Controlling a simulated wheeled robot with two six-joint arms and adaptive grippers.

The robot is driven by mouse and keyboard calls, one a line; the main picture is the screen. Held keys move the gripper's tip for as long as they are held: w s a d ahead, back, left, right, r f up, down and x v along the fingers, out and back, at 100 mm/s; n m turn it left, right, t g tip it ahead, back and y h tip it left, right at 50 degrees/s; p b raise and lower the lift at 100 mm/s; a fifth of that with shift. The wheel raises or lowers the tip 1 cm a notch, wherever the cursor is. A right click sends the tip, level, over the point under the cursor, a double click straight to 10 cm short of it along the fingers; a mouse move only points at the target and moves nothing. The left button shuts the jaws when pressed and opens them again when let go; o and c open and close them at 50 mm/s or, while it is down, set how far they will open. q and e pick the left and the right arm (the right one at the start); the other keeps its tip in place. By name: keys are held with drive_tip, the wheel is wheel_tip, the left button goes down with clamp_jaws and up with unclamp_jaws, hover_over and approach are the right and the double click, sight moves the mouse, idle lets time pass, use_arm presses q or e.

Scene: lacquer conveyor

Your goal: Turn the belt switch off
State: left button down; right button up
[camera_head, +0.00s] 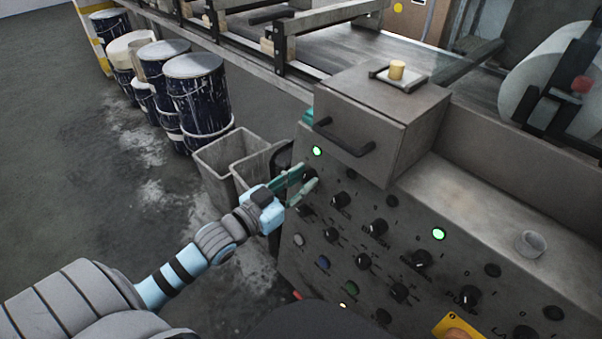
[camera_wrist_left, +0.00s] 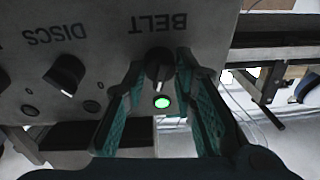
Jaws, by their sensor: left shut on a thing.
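The belt switch is a black rotary knob (camera_wrist_left: 158,64) below the word BELT, which reads upside down in the left wrist view. A green lamp (camera_wrist_left: 162,102) beside it is lit, and it also shows in the head view (camera_head: 317,151). My left gripper (camera_head: 304,181) is at the upper left corner of the control panel. In the left wrist view its teal fingers (camera_wrist_left: 160,72) are on either side of the knob, shut on it. In the head view the fingers partly hide the knob. My right gripper is not in view.
The panel (camera_head: 318,260) carries several other knobs, including a DISCS knob (camera_wrist_left: 64,75), and a second lit green lamp (camera_head: 438,234). A grey box with a handle (camera_head: 380,120) stands above. Two bins (camera_head: 222,160) and several paint drums (camera_head: 197,95) stand to the left.

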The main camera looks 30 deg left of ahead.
use_arm(q)
drive_tip(key=n+y+p, duration=0.1)
drive_tip(key=n+p, duration=0.5)
drive_tip(key=n, duration=0.1)
drive_tip(key=shift+r+g+y, duration=0.2)
drive_tip(key=shift+g+y, duration=0.1)
drive_tip(key=shift+y, duration=0.1)
drive_tip(key=shift+n+p, duration=0.9)
drive_tip(key=shift+n, duration=0.1)
drive_tip(key=shift+f+n+p, duration=0.15)
drive_tip(key=shift+n+p, duration=0.25)
drive_tip(key=shift+n, duration=0.2)
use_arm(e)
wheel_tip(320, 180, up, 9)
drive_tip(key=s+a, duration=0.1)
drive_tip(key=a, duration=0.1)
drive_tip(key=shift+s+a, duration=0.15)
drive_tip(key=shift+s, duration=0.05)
use_arm(q)
drive_tip(key=c, duration=1.3)
unclamp_jaws()
